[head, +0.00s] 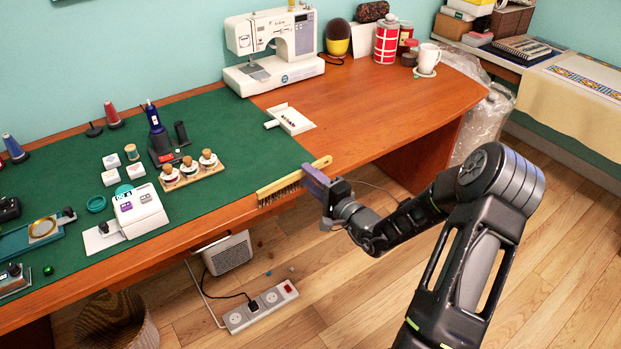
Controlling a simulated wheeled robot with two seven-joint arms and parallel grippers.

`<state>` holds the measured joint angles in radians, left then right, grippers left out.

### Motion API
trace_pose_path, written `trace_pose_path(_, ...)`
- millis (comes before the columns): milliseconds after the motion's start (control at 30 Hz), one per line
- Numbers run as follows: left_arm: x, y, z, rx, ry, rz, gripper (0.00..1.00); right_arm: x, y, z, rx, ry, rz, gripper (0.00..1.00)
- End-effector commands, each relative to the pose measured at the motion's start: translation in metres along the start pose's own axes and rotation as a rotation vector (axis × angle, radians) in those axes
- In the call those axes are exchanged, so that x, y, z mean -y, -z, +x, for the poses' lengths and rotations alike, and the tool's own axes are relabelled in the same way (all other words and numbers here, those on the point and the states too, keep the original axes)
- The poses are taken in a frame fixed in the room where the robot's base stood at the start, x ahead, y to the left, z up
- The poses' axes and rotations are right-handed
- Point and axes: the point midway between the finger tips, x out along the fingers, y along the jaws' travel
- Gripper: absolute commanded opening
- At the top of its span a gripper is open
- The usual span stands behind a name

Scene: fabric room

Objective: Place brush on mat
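The brush (283,185) has a long, pale wooden back and dark bristles. It is at the front right corner of the green mat (235,130), roughly along the table's front edge, with its bristles facing down and forward. I cannot tell whether the bristles touch the mat or hang just above it. My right gripper (308,172) reaches in from the front right and is shut on the brush right of its middle. The gripper's purple-grey side hides part of the brush, and the far finger is hidden. My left gripper is not in view.
A wooden rack with several corked jars (191,172) and a white device (137,211) stand on the mat to the left. A white tray (290,119) lies behind the brush. A sewing machine (273,47) stands at the back. The wooden tabletop (385,108) to the right is mostly clear.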

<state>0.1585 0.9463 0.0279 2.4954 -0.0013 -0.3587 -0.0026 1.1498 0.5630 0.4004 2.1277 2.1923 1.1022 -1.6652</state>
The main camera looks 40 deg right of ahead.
Motion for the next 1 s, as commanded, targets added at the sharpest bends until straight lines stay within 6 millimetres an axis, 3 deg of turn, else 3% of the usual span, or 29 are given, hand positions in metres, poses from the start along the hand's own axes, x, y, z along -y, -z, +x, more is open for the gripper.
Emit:
trace_pose_path(467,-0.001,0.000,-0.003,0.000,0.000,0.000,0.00,0.003,0.001,-0.006,-0.002,-0.001,-0.001,0.40)
trace_pose_path(1000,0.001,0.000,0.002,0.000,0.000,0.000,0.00,0.002,0.001,-0.105,-0.002,-0.002,-0.002,0.40)
